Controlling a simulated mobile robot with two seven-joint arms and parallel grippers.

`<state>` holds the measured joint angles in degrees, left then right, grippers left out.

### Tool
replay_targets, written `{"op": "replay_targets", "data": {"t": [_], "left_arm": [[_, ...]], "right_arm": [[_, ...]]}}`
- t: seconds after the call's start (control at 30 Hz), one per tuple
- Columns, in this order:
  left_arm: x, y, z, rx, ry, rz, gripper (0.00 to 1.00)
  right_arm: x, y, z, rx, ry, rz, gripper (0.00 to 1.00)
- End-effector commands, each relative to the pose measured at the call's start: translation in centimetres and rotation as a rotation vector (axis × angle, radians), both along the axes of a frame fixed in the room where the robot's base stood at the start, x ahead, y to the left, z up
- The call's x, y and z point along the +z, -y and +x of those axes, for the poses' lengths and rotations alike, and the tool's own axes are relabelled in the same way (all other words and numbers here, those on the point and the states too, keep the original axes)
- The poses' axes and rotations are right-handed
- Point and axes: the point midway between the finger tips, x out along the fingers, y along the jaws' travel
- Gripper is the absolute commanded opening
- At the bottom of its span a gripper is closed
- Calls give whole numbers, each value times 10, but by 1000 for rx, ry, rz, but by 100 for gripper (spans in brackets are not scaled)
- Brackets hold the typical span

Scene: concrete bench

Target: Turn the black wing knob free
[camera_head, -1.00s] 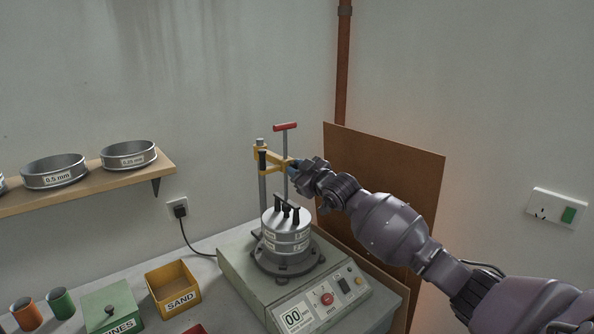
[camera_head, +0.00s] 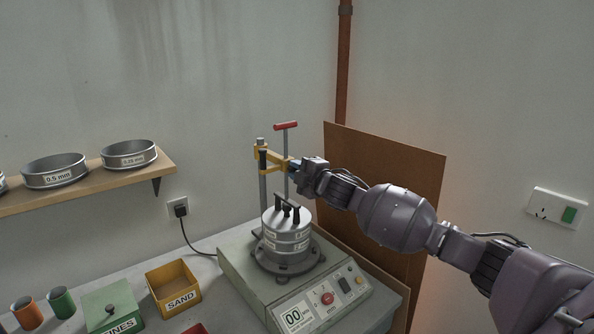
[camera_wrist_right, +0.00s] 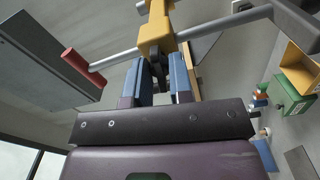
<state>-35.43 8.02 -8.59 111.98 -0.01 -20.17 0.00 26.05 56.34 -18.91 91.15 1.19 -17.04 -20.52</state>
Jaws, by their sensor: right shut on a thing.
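The black wing knob (camera_wrist_right: 160,72) sits on the near side of the yellow clamp (camera_wrist_right: 156,28), between the two blue fingers of my right gripper (camera_wrist_right: 163,80). The fingers are shut on it. In the head view the yellow clamp (camera_head: 270,161) joins a grey post to a thin rod with a red T-handle (camera_head: 285,126). My right gripper (camera_head: 294,167) meets the clamp from the right, and the knob is hidden there. My left gripper is not in view.
Below the clamp, a sieve stack (camera_head: 287,240) with black handles stands on a grey-green machine (camera_head: 240,278). A brown board (camera_head: 395,190) leans behind my right arm. A yellow SAND box (camera_head: 173,290) and green box (camera_head: 110,307) stand left. A shelf (camera_head: 100,185) holds sieves.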

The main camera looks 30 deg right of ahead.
Motion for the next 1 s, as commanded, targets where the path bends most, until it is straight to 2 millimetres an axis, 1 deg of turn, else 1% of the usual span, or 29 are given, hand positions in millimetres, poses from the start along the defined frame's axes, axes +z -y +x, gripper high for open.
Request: {"op": "replay_targets", "data": {"t": [0.2, 0.4, 0.93, 0.97, 1.0], "left_arm": [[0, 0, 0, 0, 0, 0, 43], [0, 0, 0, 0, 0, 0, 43], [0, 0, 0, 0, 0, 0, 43], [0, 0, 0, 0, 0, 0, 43], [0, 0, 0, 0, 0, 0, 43]], "right_arm": [[-1, 0, 0, -1, 8, -121, 0], [-1, 0, 0, 0, 13, -182, 0], [-1, 0, 0, 0, 15, -202, 0], [-1, 0, 0, 0, 15, -202, 22], [-1, 0, 0, 0, 15, -202, 28]]}}
